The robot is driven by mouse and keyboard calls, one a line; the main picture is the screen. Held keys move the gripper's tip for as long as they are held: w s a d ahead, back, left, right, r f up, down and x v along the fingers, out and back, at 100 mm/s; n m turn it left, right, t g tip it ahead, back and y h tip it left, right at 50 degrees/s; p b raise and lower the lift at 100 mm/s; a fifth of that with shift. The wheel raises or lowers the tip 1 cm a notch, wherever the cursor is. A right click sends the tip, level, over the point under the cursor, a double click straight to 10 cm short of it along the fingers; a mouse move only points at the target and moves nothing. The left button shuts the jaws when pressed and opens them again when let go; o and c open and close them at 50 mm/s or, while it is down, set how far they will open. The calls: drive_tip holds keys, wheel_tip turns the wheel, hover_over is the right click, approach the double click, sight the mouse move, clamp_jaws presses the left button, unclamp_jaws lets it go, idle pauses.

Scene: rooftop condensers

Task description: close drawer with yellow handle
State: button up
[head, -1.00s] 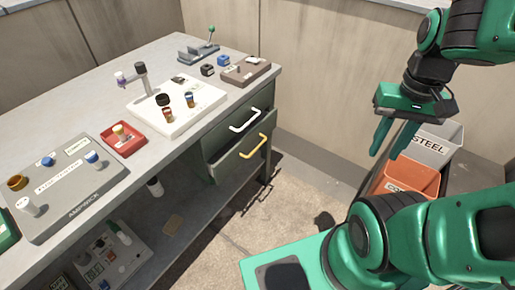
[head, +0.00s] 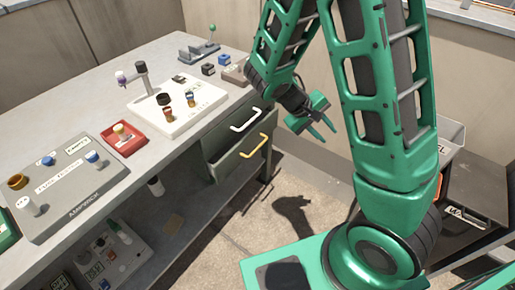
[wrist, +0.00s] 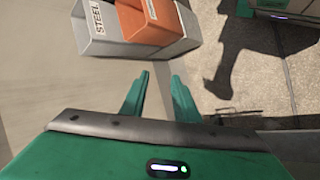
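My gripper (head: 327,132) is in the air to the right of the drawers, apart from the yellow handle. In the wrist view my gripper's two fingers (wrist: 160,85) are spread with nothing between them. The drawers do not show in the wrist view.
The workbench (head: 85,100) carries a white board (head: 205,102), a red tray (head: 123,139) and a grey panel (head: 65,190). A grey bin (wrist: 95,40) and an orange bin (wrist: 148,22) are in the wrist view. Bare floor lies before the drawers.

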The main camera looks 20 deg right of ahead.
drive_tip(key=w+a+f+n+t+h, duration=0.4)
drive_tip(key=w+a+f+n+t, duration=0.2)
drive_tip(key=w+a+f+n, duration=0.3)
drive_tip(key=n+t+y, duration=0.3)
drive_tip(key=n+t, duration=0.4)
drive_tip(key=n, duration=0.1)
approach(259, 146)
drive_tip(key=x, duration=1)
drive_tip(key=shift+w+f, duration=0.1)
drive_tip(key=shift+f, duration=0.25)
drive_tip(key=shift+c, duration=0.3)
clamp_jaws()
